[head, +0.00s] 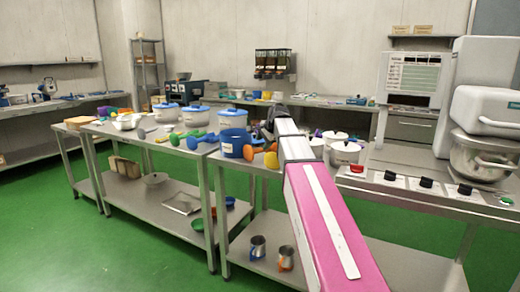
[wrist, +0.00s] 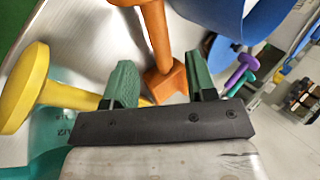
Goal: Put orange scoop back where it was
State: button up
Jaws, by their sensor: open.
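The orange scoop (wrist: 157,40) shows in the wrist view as an orange shaft with a blocky end (wrist: 167,82). That block lies between the two green fingers of my gripper (wrist: 162,84), which is open. Whether either finger touches the block cannot be told. The scoop's other end is cut off at the top edge. In the head view an orange piece (head: 271,160) shows beside the blue pot (head: 236,143) on the steel table; I cannot tell if it is the same scoop. My arm covers part of that area, and my fingertips are hard to make out there.
A yellow scoop (wrist: 24,88) lies close left of my gripper, and a blue curved wall (wrist: 215,25) stands close on the right. Several lidded white tubs (head: 196,116) and coloured scoops crowd the table. White pots (head: 344,152) stand right of my arm.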

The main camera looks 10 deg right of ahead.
jog(key=shift+v, duration=3)
